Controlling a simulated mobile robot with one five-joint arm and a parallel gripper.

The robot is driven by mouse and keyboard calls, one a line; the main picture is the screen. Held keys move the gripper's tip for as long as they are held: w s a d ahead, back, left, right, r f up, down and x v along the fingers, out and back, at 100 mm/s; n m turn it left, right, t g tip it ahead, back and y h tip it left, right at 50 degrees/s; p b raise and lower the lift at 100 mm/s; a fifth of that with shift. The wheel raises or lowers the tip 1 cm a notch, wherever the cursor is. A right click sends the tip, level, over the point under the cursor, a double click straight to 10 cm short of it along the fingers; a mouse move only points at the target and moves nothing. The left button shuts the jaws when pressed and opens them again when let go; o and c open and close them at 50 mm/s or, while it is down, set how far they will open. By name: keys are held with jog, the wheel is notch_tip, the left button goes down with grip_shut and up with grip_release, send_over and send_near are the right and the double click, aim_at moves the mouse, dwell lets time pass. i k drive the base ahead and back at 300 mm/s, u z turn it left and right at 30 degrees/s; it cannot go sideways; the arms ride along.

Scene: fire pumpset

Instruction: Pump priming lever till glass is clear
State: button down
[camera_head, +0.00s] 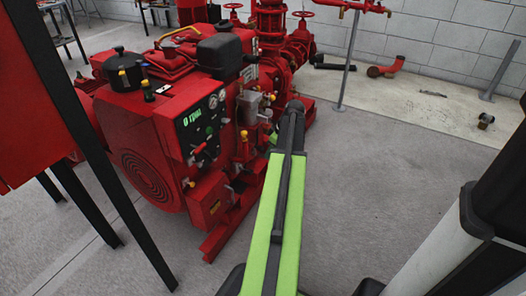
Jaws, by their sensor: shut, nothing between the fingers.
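The red pumpset engine (165,150) stands left of centre. A greyish cup-like part (249,106) sits on its right side, behind the control panel (203,125); it may be the glass, but it is too small to tell whether it is clear. Small yellow-tipped parts (245,134) are near it; I cannot tell which is the priming lever. My lime-green arm reaches up from the bottom centre to a dark joint beside the engine's right side. A small green bit shows just left of that joint. My gripper is not visible, hidden beyond the arm.
A red panel (35,95) on black legs stands close at the left. Red pipes and valves (280,35) rise behind the engine. A thin grey post (349,60) stands right of them. Loose pipe fittings (387,68) lie by the back wall. Floor to the right is mostly clear.

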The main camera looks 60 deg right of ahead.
aim_at(249, 171)
jog(key=k, duration=0.85)
